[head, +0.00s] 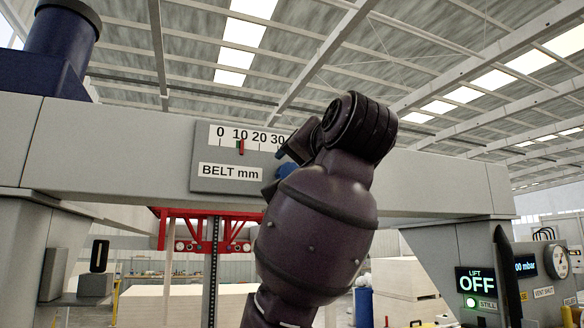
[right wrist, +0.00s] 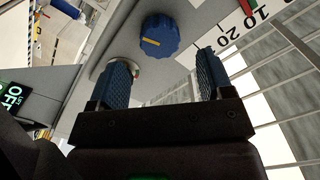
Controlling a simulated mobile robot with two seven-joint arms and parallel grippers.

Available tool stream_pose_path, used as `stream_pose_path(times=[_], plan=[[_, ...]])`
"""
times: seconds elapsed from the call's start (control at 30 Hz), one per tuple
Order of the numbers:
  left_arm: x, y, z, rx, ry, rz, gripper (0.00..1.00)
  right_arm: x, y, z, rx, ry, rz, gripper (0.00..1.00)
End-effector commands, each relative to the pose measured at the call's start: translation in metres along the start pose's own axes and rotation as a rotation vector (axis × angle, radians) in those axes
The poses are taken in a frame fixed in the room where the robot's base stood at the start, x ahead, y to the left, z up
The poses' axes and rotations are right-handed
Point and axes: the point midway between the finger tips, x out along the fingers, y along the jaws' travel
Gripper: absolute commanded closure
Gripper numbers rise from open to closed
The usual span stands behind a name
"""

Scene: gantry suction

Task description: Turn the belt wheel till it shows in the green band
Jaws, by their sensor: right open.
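The belt wheel is a blue ribbed knob (right wrist: 160,36) with a yellow mark, on the grey beam in the right wrist view. My right gripper (right wrist: 162,62) is open and empty. Its two blue pads point toward the wheel, which shows beyond and between their tips, not gripped. In the head view my right arm hides most of the gripper; a bit of blue beside it may be the wheel or a pad. The BELT mm scale plate (head: 212,178) has a red pointer (head: 242,147) near 10, with a little green at its left. My left gripper is not in view.
The grey beam (head: 110,135) runs across the view. A red frame (head: 185,243) hangs below it. A LIFT OFF display (head: 474,284) and a gauge (head: 556,261) are at the right. Pale stacks (head: 405,278) stand behind.

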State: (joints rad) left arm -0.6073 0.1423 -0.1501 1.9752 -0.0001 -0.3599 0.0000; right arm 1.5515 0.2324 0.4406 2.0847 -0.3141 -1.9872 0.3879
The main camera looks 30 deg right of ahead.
Motion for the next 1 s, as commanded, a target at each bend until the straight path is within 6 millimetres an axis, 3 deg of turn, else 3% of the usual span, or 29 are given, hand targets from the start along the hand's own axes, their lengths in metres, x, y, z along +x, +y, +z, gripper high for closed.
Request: stream_pose_path(times=[0.1, 0.3, 0.77, 1.0], plan=[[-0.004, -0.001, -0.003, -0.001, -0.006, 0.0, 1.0, 0.021, -0.001, -0.001, -0.001, -0.003, 0.002, 0.26], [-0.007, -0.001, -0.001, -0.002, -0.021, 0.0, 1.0, 0.044, 0.0, -0.001, 0.001, -0.002, 0.002, 0.26], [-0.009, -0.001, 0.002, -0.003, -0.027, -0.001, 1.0, 0.053, 0.0, 0.0, 0.001, 0.0, 0.0, 0.26], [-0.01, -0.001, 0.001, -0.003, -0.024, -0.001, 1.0, 0.053, 0.0, 0.0, 0.001, 0.001, 0.0, 0.63]])
